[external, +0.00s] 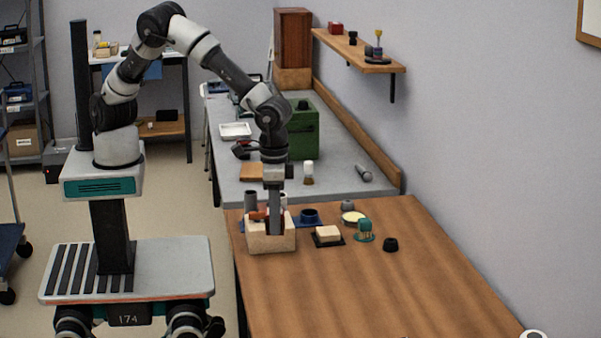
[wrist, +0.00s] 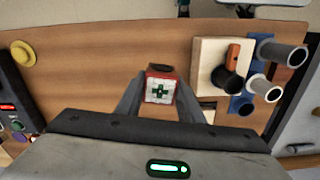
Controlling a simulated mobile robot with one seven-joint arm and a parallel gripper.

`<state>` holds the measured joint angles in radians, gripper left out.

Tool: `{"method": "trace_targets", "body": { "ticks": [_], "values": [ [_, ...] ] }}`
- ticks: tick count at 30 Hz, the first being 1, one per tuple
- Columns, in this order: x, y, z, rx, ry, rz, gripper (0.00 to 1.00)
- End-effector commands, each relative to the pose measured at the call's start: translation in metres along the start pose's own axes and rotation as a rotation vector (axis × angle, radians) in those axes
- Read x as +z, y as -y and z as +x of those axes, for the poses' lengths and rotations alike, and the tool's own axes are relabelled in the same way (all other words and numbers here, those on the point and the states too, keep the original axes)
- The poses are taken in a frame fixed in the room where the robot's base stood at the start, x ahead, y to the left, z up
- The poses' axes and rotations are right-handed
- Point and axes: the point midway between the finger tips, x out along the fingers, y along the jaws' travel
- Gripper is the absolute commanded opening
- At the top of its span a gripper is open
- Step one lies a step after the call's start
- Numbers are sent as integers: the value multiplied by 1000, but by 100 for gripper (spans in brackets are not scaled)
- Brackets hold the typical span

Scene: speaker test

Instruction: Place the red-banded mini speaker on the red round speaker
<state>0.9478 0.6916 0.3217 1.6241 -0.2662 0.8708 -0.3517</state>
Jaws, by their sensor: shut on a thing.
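In the wrist view my gripper (wrist: 160,80) is shut on a small block (wrist: 160,92) with red sides and a white face bearing a green cross. I cannot tell for sure whether it is the red-banded mini speaker. A dark rounded shape (wrist: 160,68) shows at its far edge. In the external view my gripper (external: 274,222) points down at the pale wooden box (external: 270,243) near the left end of the wooden table, and the held block is hard to make out there. I cannot pick out a red round speaker in either view.
Near my gripper are a blue piece with a ring (external: 309,216), a cream block on a dark base (external: 328,234), a teal holder (external: 364,231) and a black round piece (external: 390,244). The wooden table (external: 390,295) is clear toward the front. A green box (external: 304,130) stands behind.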

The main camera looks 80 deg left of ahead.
Motion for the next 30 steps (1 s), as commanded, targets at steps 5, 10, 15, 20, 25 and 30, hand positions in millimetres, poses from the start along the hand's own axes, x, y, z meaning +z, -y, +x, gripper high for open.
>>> {"method": "trace_targets", "body": {
  "ticks": [5,10,15,20,25,30],
  "values": [
    [-2,-1,-34,5,-6,1,10],
    [-2,-1,-68,4,-5,0,10],
    [-9,10,-87,0,-2,-26,10],
    [-31,34,-87,1,-3,-92,10],
    [-61,76,-88,1,-4,-190,10],
    [-98,143,-89,0,-6,-335,10]
  ]
}}
